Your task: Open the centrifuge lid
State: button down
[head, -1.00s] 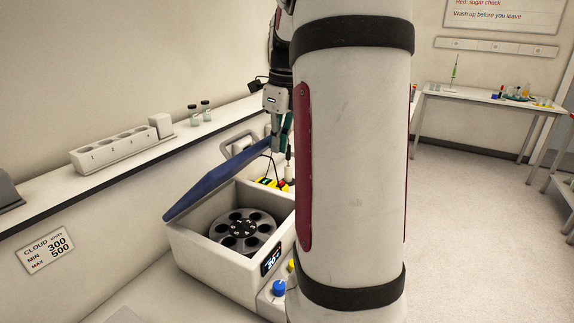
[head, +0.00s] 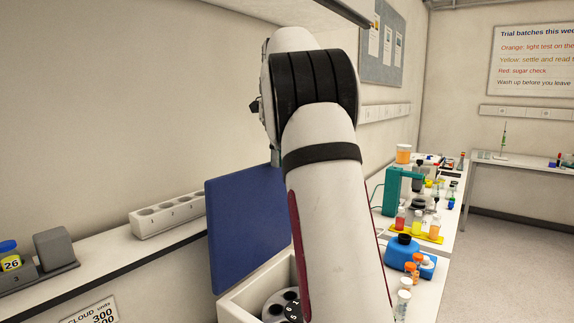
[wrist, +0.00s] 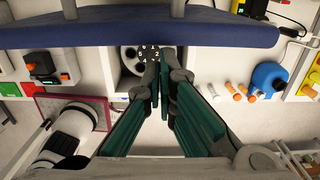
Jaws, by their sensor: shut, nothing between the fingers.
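The centrifuge's blue lid (head: 243,230) stands raised, close to upright, in the head view. Its white body (head: 240,303) is below, with the dark rotor (head: 277,306) partly showing; my arm covers its right side. In the wrist view the lid (wrist: 110,36) crosses the top as a wide blue band, with grey handle posts (wrist: 178,8) at the upper edge. The numbered rotor (wrist: 137,60) shows beneath it. My gripper (wrist: 163,82) is shut and empty, its teal fingers in front of the rotor and near the lid's lower edge. Whether it touches the lid is unclear.
A white numbered rack (head: 165,216) and a grey holder (head: 55,248) stand on the wall ledge at left. To the right, the bench holds a blue container (head: 408,255), orange-capped vials (head: 413,268) and a yellow tray (head: 418,233) of bottles.

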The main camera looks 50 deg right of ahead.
jog(key=shift+w+r, duration=0.15)
jog(key=shift+w, duration=0.7)
jog(key=shift+s, duration=0.15)
